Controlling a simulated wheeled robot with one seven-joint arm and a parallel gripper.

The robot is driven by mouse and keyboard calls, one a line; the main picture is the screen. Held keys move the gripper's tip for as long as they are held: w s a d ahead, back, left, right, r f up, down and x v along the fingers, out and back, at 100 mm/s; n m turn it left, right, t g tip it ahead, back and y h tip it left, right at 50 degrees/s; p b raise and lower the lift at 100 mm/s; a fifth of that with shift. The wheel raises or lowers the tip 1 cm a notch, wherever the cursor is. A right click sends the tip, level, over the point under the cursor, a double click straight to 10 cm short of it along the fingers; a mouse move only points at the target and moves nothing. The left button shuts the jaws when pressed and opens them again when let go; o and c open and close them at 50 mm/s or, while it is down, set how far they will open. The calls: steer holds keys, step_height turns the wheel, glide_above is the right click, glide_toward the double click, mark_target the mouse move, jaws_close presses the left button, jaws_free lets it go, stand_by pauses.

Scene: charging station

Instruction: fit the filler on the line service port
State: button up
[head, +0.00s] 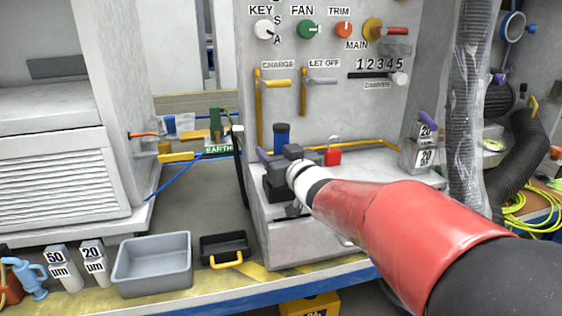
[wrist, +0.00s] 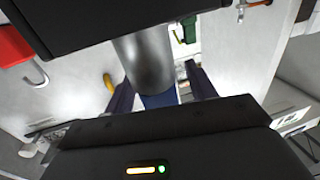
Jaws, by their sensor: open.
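A blue cylinder with a darker top (head: 282,138) stands upright on the ledge of the grey charging panel, just behind my gripper. I cannot tell for sure whether it is the filler. My gripper (head: 287,167) is low over the ledge, and its own body hides the cylinder's lower part. In the wrist view my gripper (wrist: 160,92) is open, with a dark purple finger on each side of a blue part (wrist: 160,99). A grey metal cylinder (wrist: 146,62) meets that blue part. Contact with the fingers is not visible. The line service port cannot be made out.
A red padlock (head: 332,157) sits right of my gripper. A grey bin (head: 152,268) and a black tray (head: 223,250) stand at lower left. A ribbed hose (head: 468,110) hangs at right.

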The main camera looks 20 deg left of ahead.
steer(key=shift+c, duration=0.5)
jaws_close()
steer(key=shift+r, duration=0.1)
